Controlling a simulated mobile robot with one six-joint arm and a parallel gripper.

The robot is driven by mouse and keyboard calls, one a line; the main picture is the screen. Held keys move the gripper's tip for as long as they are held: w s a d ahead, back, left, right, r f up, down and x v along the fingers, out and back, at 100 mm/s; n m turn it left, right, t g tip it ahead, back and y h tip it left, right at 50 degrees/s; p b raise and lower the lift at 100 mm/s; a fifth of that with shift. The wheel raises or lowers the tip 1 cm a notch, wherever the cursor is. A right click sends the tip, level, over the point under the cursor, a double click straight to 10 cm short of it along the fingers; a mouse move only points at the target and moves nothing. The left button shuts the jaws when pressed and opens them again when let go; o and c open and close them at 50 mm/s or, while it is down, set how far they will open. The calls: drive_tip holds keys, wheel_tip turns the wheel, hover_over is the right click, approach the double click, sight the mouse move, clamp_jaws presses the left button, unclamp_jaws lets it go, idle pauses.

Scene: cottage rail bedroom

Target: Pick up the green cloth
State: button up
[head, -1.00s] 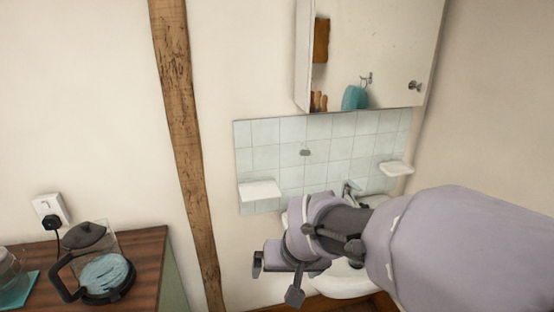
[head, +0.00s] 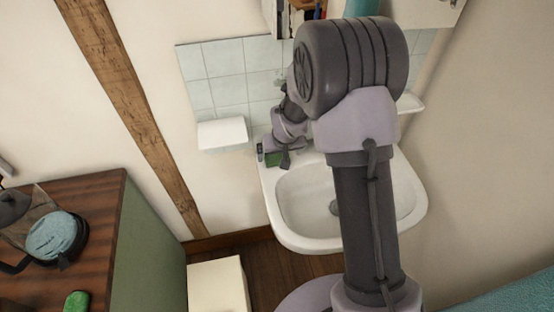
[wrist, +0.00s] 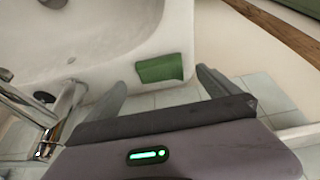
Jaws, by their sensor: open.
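The green cloth (wrist: 160,68) lies on the outer corner of the white basin's rim in the wrist view. It sits just ahead of my gripper, roughly between its two fingertips (wrist: 160,79), and the gripper is open with nothing held. I cannot tell whether the fingers touch the cloth. In the head view, my gripper (head: 273,151) is at the back left corner of the basin (head: 300,243), with a small dark green patch of the cloth (head: 275,159) showing by its fingers.
A tap (wrist: 30,103) stands close on the left in the wrist view. Tiles (head: 218,60) and a white shelf (head: 222,133) are on the wall beside my gripper.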

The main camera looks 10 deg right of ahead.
sight(277, 156)
drive_tip(key=b+x, duration=0.1)
drive_tip(key=x, duration=0.4)
drive_tip(key=shift+w+b, duration=0.3)
drive_tip(key=shift+b, duration=0.05)
drive_tip(key=c, duration=1.4)
drive_tip(key=shift+o, duration=0.2)
drive_tip(key=shift+r, duration=0.15)
